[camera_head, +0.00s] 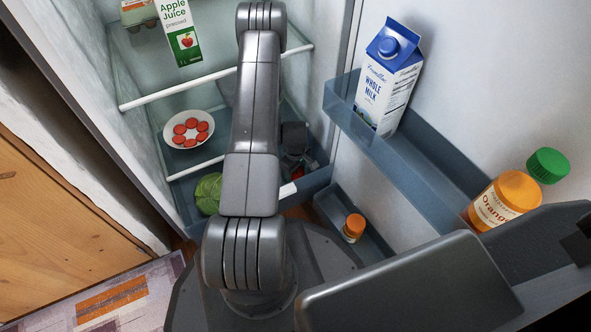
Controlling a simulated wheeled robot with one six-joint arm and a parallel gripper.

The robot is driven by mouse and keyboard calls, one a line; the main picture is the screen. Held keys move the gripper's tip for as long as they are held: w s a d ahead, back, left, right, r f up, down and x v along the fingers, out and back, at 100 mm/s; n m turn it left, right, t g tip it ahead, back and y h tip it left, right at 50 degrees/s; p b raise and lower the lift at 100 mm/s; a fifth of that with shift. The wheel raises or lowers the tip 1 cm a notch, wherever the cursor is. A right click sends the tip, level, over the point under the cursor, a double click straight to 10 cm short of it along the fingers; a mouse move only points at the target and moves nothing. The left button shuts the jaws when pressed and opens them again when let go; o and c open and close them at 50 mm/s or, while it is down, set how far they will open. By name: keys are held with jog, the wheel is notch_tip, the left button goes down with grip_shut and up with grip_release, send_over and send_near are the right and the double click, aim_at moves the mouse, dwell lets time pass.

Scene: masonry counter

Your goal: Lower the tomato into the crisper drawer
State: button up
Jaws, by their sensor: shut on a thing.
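My gripper (296,163) is largely behind my own arm, at the right part of the crisper drawer (317,182). It is shut on the tomato (297,174), of which only a small red patch shows. The drawer is blue-grey, at the bottom of the fridge, and is pulled out. A green cabbage (208,193) lies in its left part. The gripper and tomato appear over or within the drawer's right part; I cannot tell whether the tomato touches the bottom.
A shelf above holds a white bowl (189,142) of red slices. An apple juice carton (180,33) and egg carton (139,13) stand higher. Door bins at right hold a milk carton (388,85), an orange bottle (505,199) and a small orange jar (353,228).

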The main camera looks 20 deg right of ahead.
jog(key=shift+f, duration=0.35)
dwell(0.3)
jog(key=o, duration=1.1)
notch_tip(320, 180, up, 14)
jog(key=p, duration=0.5)
jog(key=shift+f, duration=0.2)
notch_tip(320, 180, down, 14)
jog(key=b, duration=0.5)
jog(key=shift+r, duration=0.35)
jog(key=shift+r, duration=0.1)
